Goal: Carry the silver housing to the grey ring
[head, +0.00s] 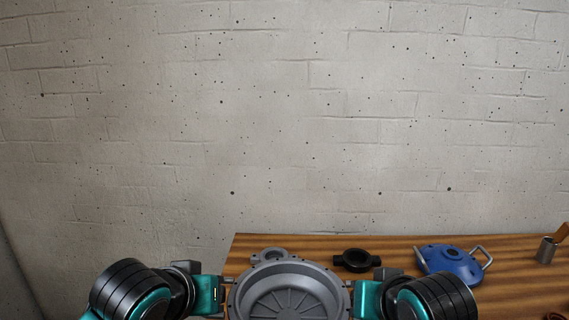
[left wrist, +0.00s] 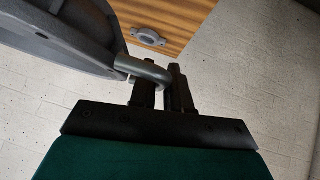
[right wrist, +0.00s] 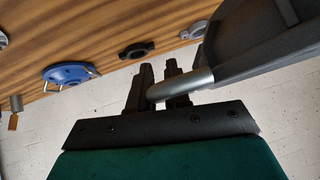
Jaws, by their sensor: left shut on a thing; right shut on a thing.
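The silver housing (head: 287,301) is a wide round bowl with radial ribs, at the bottom centre of the head view, in front of the table. My left gripper (left wrist: 162,88) is shut on a bent bar handle on one side of the housing (left wrist: 68,38). My right gripper (right wrist: 160,84) is shut on the opposite handle of the housing (right wrist: 262,45). The grey ring (head: 270,257) lies on the table behind the housing; its front is partly hidden in the head view. It also shows in the left wrist view (left wrist: 148,38) and the right wrist view (right wrist: 194,31), apart from the housing.
On the wooden table (head: 400,244), a black ring (head: 356,260) lies right of the grey ring. A blue housing with two handles (head: 452,263) stands farther right. A metal cup (head: 546,250) is near the right edge. A brick wall (head: 290,120) rises behind.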

